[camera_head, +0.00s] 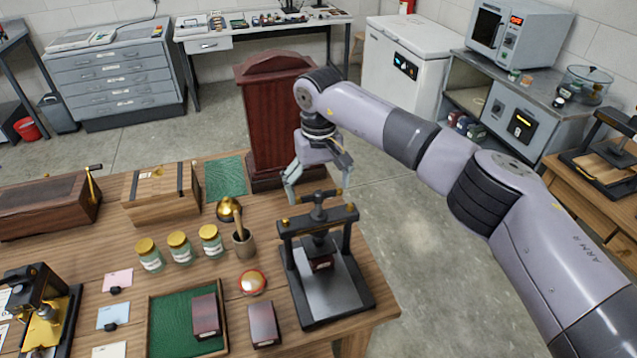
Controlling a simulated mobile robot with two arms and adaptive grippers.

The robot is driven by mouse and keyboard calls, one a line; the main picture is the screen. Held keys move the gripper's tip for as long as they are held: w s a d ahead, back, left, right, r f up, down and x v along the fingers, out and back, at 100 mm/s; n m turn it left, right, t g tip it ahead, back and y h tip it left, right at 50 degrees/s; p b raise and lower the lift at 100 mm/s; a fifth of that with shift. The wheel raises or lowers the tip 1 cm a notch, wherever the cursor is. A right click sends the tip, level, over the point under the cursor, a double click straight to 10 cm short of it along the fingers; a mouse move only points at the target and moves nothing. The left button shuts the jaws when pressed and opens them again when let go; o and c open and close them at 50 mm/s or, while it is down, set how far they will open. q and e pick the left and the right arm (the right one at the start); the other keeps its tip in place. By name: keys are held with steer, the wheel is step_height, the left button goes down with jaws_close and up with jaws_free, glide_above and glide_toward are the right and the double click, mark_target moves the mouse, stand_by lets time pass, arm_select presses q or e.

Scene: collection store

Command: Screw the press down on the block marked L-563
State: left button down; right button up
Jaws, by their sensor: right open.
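A black screw press (362,288) stands on the wooden table near its right end. A small dark red block (322,263) sits on the press bed under the plate; I cannot read its marking. The press's handle (318,197) is a short bar on top of the central screw, above the crossbeam. My right gripper (319,186) points down at the handle with its fingers spread open to either side. I cannot tell whether a finger touches it. My left gripper is out of view.
Two more dark red blocks lie left of the press, one on a green-lined tray (152,318) and one on the table (263,322).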

steer(key=shift+f, duration=0.4)
steer(key=shift+c, duration=0.2)
steer(key=shift+s, duration=0.1)
steer(key=c, duration=0.7)
steer(key=shift+c, duration=0.2)
